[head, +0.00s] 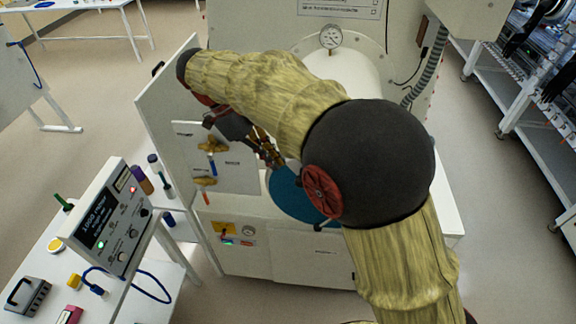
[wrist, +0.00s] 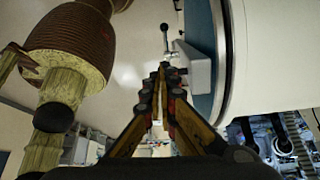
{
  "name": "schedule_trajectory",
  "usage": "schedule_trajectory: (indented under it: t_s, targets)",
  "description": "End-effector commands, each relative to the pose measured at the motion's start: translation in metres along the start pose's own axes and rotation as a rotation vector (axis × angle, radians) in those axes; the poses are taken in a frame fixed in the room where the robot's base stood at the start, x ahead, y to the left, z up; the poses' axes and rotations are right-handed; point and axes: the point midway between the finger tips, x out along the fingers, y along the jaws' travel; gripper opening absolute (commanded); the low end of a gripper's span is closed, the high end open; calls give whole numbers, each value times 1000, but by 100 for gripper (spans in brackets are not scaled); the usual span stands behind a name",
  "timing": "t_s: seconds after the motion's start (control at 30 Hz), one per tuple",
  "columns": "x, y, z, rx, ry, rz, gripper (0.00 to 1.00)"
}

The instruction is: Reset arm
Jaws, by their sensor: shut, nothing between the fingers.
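My gripper (head: 272,158) is in front of the glovebox's blue round door (head: 288,192) in the head view, partly hidden by my covered arm. In the wrist view, my gripper (wrist: 161,72) has its fingertips together with nothing between them. Just beyond the tips in that view is a lever handle with a black knob (wrist: 165,28), by the blue-rimmed end of a white cylinder (wrist: 275,60). I cannot tell whether the tips touch the handle. My arm is bent, with its large black elbow right of the middle.
A white upright panel (head: 160,95) with a tool board stands left of the gripper. A control box (head: 108,218) stands on a white table at lower left. A pressure gauge (head: 331,37) is above the white cylinder. A rack (head: 520,70) is at right.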

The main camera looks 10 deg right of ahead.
Motion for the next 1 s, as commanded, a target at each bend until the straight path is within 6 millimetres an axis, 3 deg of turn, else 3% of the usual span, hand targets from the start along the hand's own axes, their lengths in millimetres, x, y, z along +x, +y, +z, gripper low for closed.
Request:
schedule_trajectory:
  t_s: [0.2, 0.57, 0.77, 1.0]
  targets:
    - [-19, 2, 23, 0, 0, -1, 0]
    - [-24, 3, 28, -40, -1, -1, 0]
    - [-22, -4, 44, -366, -50, -39, 0]
    - [14, 11, 70, -966, -121, -91, 0]
